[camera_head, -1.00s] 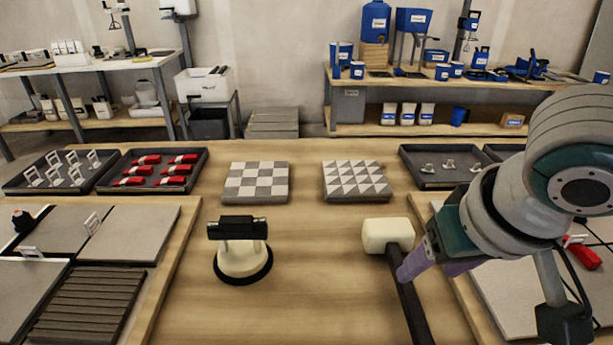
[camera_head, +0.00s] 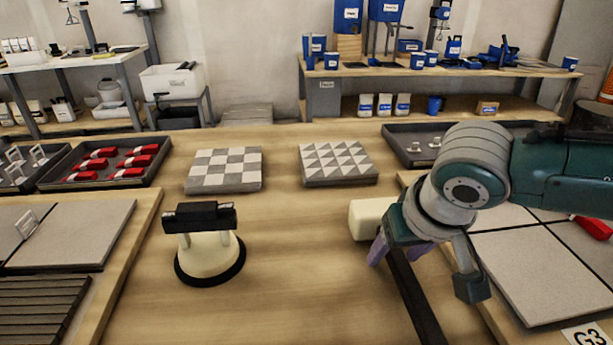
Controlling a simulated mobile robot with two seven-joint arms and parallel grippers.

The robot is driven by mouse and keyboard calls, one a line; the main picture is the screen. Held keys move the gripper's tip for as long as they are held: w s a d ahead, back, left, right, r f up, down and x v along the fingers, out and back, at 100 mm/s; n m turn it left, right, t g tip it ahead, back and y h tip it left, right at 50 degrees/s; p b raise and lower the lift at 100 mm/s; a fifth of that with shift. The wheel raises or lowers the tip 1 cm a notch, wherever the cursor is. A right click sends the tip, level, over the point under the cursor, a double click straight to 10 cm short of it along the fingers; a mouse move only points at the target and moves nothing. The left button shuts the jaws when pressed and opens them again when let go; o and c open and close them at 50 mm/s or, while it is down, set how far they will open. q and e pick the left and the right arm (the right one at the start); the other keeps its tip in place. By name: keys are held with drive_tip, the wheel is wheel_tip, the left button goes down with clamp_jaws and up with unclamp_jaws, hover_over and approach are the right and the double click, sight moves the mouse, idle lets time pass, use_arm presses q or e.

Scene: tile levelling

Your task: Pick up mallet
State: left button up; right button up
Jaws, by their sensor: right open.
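The mallet has a cream head (camera_head: 370,218) and a black handle (camera_head: 414,300) that runs towards the front edge of the picture. It lies on the wooden table. My right gripper (camera_head: 385,252) is open, with its purple fingers pointing down just behind the head, at the top of the handle. The gripper and wrist cover part of the head and the upper handle. I cannot tell whether the fingers touch the mallet. My left gripper is not in view.
A cream suction cup with a black handle (camera_head: 205,250) stands left of the mallet. A checkered tile (camera_head: 225,170) and a triangle-patterned tile (camera_head: 337,163) lie behind. The table middle (camera_head: 290,270) is clear.

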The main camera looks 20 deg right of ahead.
drive_tip(key=shift+f, duration=0.25)
drive_tip(key=shift+c, duration=0.3)
clamp_jaws()
idle(0.4)
drive_tip(key=shift+w, duration=0.1)
